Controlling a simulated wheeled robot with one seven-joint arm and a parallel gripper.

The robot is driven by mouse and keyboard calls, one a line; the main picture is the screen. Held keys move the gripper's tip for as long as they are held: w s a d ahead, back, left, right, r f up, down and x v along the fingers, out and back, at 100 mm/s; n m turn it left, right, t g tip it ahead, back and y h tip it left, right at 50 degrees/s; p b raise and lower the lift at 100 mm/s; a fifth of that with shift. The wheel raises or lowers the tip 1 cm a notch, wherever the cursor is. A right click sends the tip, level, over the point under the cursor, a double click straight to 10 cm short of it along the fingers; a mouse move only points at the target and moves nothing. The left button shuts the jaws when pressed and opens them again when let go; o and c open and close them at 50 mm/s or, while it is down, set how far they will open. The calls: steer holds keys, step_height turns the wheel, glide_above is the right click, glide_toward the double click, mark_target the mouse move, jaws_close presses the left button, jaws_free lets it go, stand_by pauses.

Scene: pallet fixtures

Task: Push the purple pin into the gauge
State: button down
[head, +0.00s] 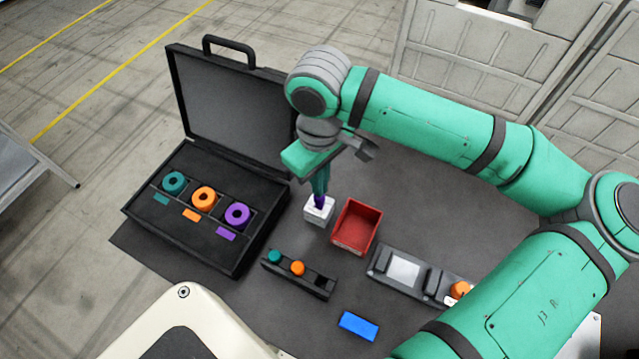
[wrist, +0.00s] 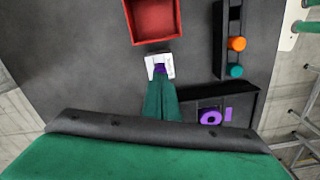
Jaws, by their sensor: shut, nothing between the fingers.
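The purple pin (head: 320,201) stands in the white gauge block (head: 318,214), with only a short purple part showing above it. In the wrist view the purple pin (wrist: 160,68) shows at the gauge (wrist: 168,71), right at my fingertips. My gripper (head: 319,191) points down over the gauge, its fingers shut together with nothing between them. The fingertips (wrist: 161,76) are at the top of the pin and appear to touch it. The lower part of the pin is hidden, so its depth in the gauge cannot be told.
A red bin (head: 357,226) stands just right of the gauge. An open black case (head: 190,240) with teal, orange and purple rings is at left. A black rack (head: 299,274) holds teal and orange pins. A blue block (head: 358,326) and a grey fixture (head: 405,272) lie in front.

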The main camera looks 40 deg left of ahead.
step_height(320, 180, up, 7)
stand_by(0.8)
